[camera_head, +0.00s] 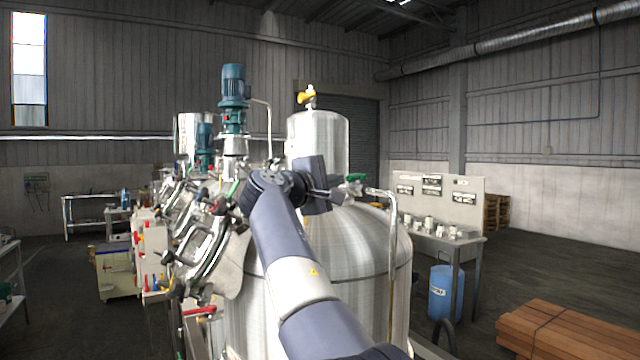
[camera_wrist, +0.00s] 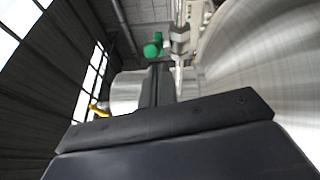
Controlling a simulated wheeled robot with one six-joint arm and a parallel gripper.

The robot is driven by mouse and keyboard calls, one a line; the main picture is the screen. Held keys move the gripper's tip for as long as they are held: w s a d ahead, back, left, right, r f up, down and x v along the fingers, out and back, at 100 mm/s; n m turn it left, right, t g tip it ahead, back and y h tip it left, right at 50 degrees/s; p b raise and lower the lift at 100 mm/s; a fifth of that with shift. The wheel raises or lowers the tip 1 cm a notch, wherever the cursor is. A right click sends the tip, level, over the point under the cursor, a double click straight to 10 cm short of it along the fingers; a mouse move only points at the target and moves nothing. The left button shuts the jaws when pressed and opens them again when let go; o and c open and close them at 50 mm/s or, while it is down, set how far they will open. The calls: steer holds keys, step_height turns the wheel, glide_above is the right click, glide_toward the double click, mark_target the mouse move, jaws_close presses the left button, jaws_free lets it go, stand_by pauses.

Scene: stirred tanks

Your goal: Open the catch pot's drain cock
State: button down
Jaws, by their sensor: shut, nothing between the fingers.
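My gripper (camera_head: 342,196) is shut and empty, reaching right above the big steel tank's dome (camera_head: 350,235). A green-handled valve (camera_head: 355,178) sits just beyond its fingertips at the top of a bent steel pipe (camera_head: 392,240). In the wrist view the shut dark fingers (camera_wrist: 160,72) point at the green handle (camera_wrist: 153,48), which is close to the tips; I cannot tell whether they touch. No label shows which part is the catch pot or its drain cock. A steel vessel (camera_head: 318,140) with a yellow valve (camera_head: 307,96) stands behind.
Clamps and fittings crowd the tank's left side, with a red handle (camera_head: 200,311) low down. A teal motor (camera_head: 233,85) rises behind. At right are a bench (camera_head: 455,240), a blue drum (camera_head: 445,292) and stacked timber (camera_head: 560,335). Open floor lies between bench and timber.

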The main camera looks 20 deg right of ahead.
steer(key=shift+s+d, duration=0.1)
steer(key=shift+d, duration=0.15)
steer(key=shift+s+d+n+t+y+b, duration=0.3)
steer(key=shift+s+n+t+y+b, duration=0.2)
steer(key=shift+n+t+y, duration=0.4)
steer(key=shift+s+d+n+t+y, duration=0.45)
steer(key=shift+n+t+y, duration=0.25)
steer(key=shift+t, duration=0.1)
steer(key=shift+s+d+p, duration=0.2)
steer(key=shift+s+d, duration=0.3)
steer(key=shift+d, duration=0.3)
steer(key=shift+s+d+p, duration=0.15)
steer(key=shift+s+d, duration=0.3)
steer(key=shift+d, duration=0.35)
steer(key=b+v, duration=0.4)
steer(key=v, duration=0.6)
steer(key=shift+s+a, duration=0.25)
steer(key=shift+s, duration=0.1)
